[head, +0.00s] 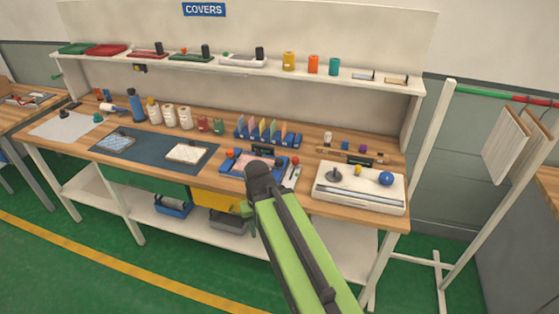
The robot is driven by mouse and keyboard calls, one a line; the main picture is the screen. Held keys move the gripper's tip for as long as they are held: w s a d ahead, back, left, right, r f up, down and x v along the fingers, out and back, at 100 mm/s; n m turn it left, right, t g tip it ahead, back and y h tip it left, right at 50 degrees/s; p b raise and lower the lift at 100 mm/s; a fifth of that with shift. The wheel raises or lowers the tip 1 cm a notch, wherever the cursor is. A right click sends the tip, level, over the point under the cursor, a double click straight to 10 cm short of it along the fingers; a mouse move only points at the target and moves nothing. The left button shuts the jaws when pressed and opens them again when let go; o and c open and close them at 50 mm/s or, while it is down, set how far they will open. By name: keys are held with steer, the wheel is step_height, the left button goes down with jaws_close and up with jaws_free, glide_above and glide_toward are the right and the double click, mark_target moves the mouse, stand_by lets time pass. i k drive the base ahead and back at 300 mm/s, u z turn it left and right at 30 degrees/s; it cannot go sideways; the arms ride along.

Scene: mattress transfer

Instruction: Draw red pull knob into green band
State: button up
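A small red knob (295,160) stands at the right end of a blue tray-like fixture (268,174) on the workbench. An orange-red knob (230,153) stands at its left end. I cannot tell which one is the pull knob. No green band can be made out here; it may be too small or hidden. My green arm reaches up from the bottom, its dark joint in front of the fixture and covering part of it. The fingers of my gripper do not show, so neither their opening nor any contact can be seen.
A white device with a blue ball (386,178) stands right of the fixture. A rack of coloured cards (267,134) is behind it. A dark mat (150,152) lies left. A shelf (270,71) runs above the bench (130,131). Green floor lies open in front.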

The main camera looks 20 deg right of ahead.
mark_target(295, 160)
steer(key=u, duration=1.7)
steer(key=k, duration=0.65)
steer(key=z, duration=0.65)
steer(key=i, duration=1)
steer(key=u, duration=0.1)
